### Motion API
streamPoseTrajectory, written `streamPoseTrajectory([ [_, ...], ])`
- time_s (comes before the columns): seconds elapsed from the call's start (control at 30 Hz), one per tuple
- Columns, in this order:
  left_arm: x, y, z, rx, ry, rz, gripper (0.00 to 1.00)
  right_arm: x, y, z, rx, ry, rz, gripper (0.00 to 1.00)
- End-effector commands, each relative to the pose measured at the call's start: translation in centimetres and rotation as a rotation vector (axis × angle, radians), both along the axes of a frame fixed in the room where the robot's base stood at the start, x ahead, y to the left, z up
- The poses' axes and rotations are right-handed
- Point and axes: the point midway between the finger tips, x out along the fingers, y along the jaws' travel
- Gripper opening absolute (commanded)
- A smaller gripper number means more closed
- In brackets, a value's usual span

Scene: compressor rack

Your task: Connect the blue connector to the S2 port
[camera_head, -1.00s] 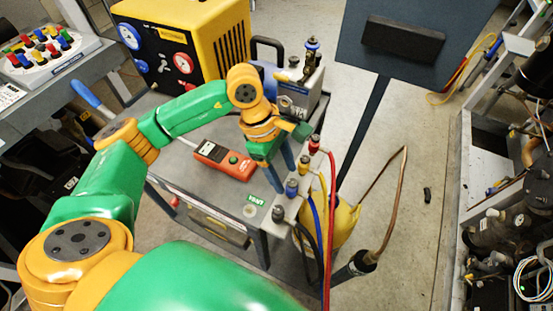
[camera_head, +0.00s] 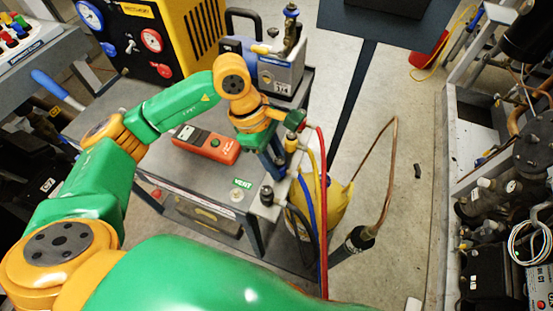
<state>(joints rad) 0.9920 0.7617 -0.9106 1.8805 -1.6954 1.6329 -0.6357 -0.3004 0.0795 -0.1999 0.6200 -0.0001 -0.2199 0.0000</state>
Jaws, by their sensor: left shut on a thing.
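My left gripper (camera_head: 278,170) is shut at the edge of the grey cart, at the row of hose connectors. Its fingers are where the blue connector stood, and they hide that connector. The blue hose (camera_head: 309,207) runs from beside the fingertips down the cart's side. The red connector (camera_head: 294,120) and yellow connector (camera_head: 291,143) are just behind the fingers, and the black connector (camera_head: 267,195) is in front. I cannot make out the S2 port or its label. My right gripper is not in view.
The grey cart (camera_head: 125,97) carries an orange meter (camera_head: 206,144) and a pump (camera_head: 275,75). A yellow machine (camera_head: 165,35) stands behind. A yellow cylinder (camera_head: 335,205) and a copper pipe (camera_head: 392,165) stand right of the cart.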

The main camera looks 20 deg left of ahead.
Motion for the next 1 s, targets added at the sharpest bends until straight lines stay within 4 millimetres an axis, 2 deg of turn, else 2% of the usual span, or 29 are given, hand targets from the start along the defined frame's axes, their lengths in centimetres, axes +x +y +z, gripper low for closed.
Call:
streamPoseTrajectory([
  [0.27,0.0,0.0,0.6,0.0,-0.002,0.001,0.0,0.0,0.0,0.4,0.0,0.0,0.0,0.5],
  [0.6,0.0,0.0,3.2,0.0,-0.002,0.001,0.0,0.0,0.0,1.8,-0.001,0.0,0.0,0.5],
  [0.87,0.0,0.0,3.2,0.0,-0.001,0.0,0.0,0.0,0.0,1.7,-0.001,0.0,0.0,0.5],
  [1.0,0.0,-0.1,4.6,-0.001,-0.001,-0.001,0.0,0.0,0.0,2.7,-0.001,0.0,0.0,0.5],
])
